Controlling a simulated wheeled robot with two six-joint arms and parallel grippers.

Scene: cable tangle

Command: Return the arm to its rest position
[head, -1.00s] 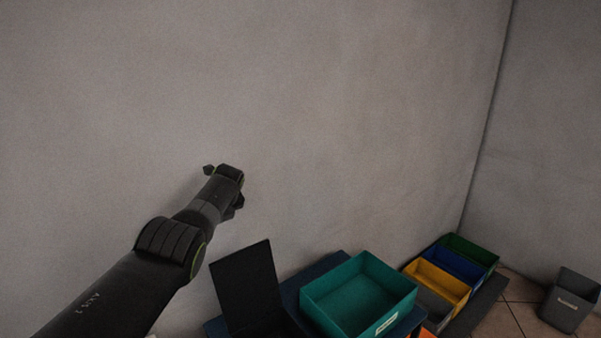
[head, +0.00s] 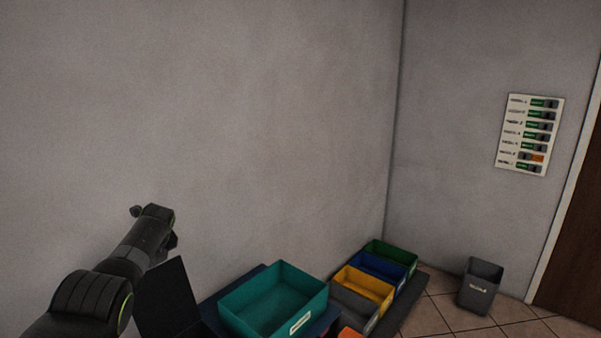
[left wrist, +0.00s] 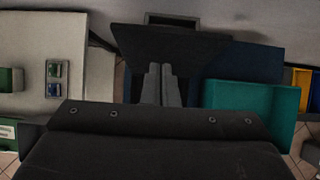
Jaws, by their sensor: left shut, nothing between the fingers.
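My left arm reaches up from the lower left of the head view, in front of the bare wall. Its gripper (left wrist: 161,84) shows best in the left wrist view, where the two grey fingers are together with nothing between them. In the head view the gripper is mostly hidden behind the wrist. In the left wrist view the fingers appear in front of a black upright panel (left wrist: 185,45). My right arm and gripper are in neither view.
A teal bin (head: 273,299) stands beside the black panel (head: 168,300). Grey, yellow (head: 365,286), blue and green bins line up to its right. A grey waste bin (head: 480,287) stands on the tiles.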

